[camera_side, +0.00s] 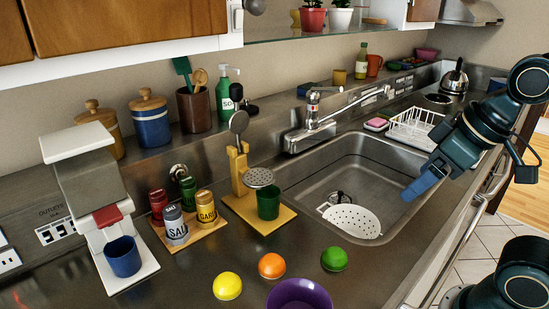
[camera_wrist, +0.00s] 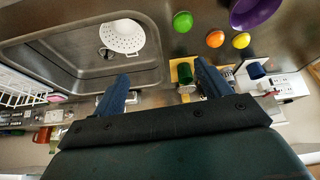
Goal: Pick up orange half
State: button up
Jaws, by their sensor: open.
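The orange half (camera_side: 271,265) lies on the steel counter in front of the sink, between a yellow fruit half (camera_side: 227,287) and a green one (camera_side: 334,259). It also shows near the top of the wrist view (camera_wrist: 215,39), beyond my right finger and clear of it. My gripper (camera_side: 413,190) is over the right side of the sink in the side view, well away from the orange half. In the wrist view, its blue fingers (camera_wrist: 161,70) are spread wide with nothing between them.
A purple bowl (camera_side: 300,295) stands just in front of the fruit halves. A wooden stand with a green cup (camera_side: 268,203) and a spice board (camera_side: 187,238) are behind them. The sink (camera_side: 330,180) holds a white strainer (camera_side: 352,220). A coffee machine (camera_side: 90,190) stands left.

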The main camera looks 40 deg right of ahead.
jog(key=w+a+f+n+g+y, duration=0.1)
jog(key=w+a+f+n+g, duration=0.1)
jog(key=w+a+n, duration=0.4)
jog(key=w+a+f+n+g+y, duration=0.1)
jog(key=w+a+f+n+g, duration=0.1)
jog(key=w+a+f+n, duration=0.3)
jog(key=w+a+n, duration=0.1)
jog(key=w+a, duration=0.2)
jog(key=w, duration=0.2)
jog(key=shift+w+n+y, duration=0.15)
jog(key=shift+n+y, duration=0.15)
jog(key=shift+y, duration=0.1)
jog(key=shift+a, duration=0.1)
send_over(274, 258)
jog(key=d, duration=0.1)
jog(key=shift+s+d+f, duration=0.1)
jog(key=shift+s+f, duration=0.1)
jog(key=shift+f, duration=1.85)
jog(key=shift+s+f, duration=0.15)
jog(key=shift+f, duration=1.9)
jog(key=shift+f, duration=0.1)
jog(key=shift+x, duration=2.45)
jog(key=shift+d, duration=0.15)
